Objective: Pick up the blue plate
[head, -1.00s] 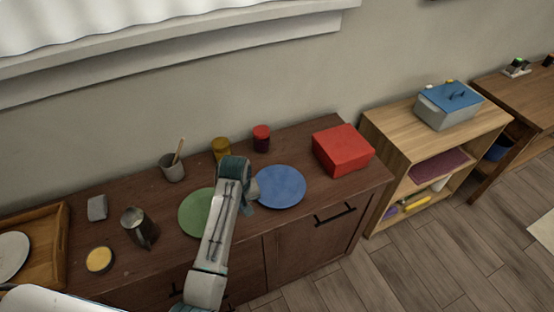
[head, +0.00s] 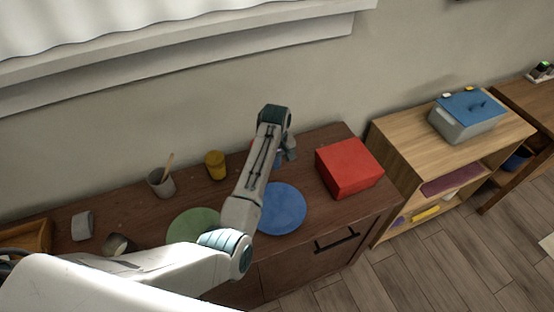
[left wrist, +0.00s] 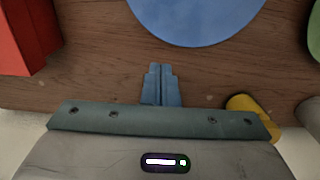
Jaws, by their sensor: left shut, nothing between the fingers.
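The blue plate (head: 284,212) lies flat on the dark wooden cabinet top, beside the green plate (head: 186,224). My left arm passes in front of part of both plates. My left gripper (head: 291,152) is behind the blue plate, on its wall side, apart from it. In the left wrist view the blue plate (left wrist: 195,18) is at the top, cut off by the frame. The left fingertips (left wrist: 160,68) are pressed together and empty, with a gap of bare wood between them and the rim. My right gripper is not in view.
A red box (head: 348,167) stands right of the plate. A yellow jar (head: 215,165) and a grey cup (head: 160,182) stand near the wall. The red jar is mostly hidden behind my arm. A lighter shelf (head: 402,140) stands at the right.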

